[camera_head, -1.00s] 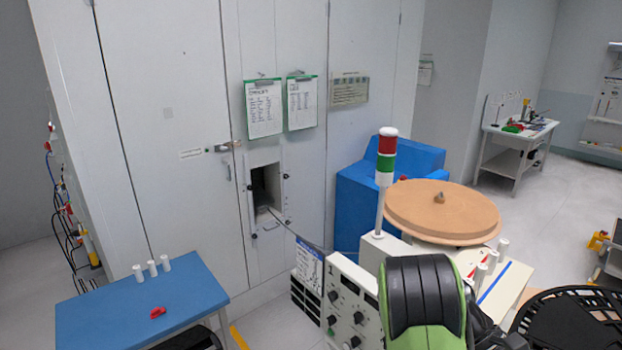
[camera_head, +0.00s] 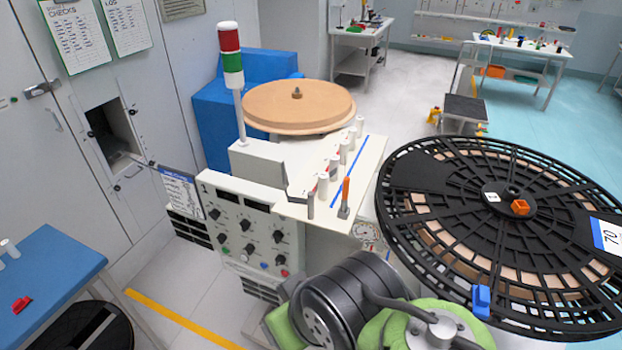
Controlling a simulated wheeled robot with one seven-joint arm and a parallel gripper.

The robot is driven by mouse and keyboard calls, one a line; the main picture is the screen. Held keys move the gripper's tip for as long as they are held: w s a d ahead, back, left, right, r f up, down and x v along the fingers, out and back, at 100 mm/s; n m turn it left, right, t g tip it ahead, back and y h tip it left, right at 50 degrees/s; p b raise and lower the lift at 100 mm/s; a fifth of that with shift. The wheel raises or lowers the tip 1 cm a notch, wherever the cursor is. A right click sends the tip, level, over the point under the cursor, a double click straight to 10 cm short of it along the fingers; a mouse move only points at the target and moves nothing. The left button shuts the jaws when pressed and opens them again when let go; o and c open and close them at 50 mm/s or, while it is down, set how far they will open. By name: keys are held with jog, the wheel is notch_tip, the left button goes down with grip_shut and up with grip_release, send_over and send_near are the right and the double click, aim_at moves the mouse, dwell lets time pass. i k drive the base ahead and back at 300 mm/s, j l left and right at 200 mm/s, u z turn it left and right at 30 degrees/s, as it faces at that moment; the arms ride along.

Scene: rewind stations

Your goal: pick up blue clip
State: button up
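A small blue clip (camera_head: 482,300) sits at the near edge of a large black slotted reel (camera_head: 440,215), at the lower right of the head view. An orange clip-like piece (camera_head: 520,207) sits near the reel's hub. Green and black links of my arm show at the bottom middle, left of the blue clip. My gripper itself is not in view, so its state is hidden.
A control machine (camera_head: 240,215) with knobs, white pegs and a signal tower (camera_head: 231,60) stands left of the reel. A tan disc (camera_head: 298,104) lies behind it. A blue table (camera_head: 45,265) with a red clip (camera_head: 21,304) is at left. Open floor lies beyond the reel.

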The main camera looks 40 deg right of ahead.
aim_at(481, 294)
jog(key=z, duration=2.8)
jog(key=k+j, duration=0.15)
jog(key=j, duration=0.25)
jog(key=k+j+u, duration=0.1)
jog(key=j, duration=0.25)
jog(key=k+j, duration=0.15)
jog(key=j, duration=0.25)
jog(key=u, duration=0.05)
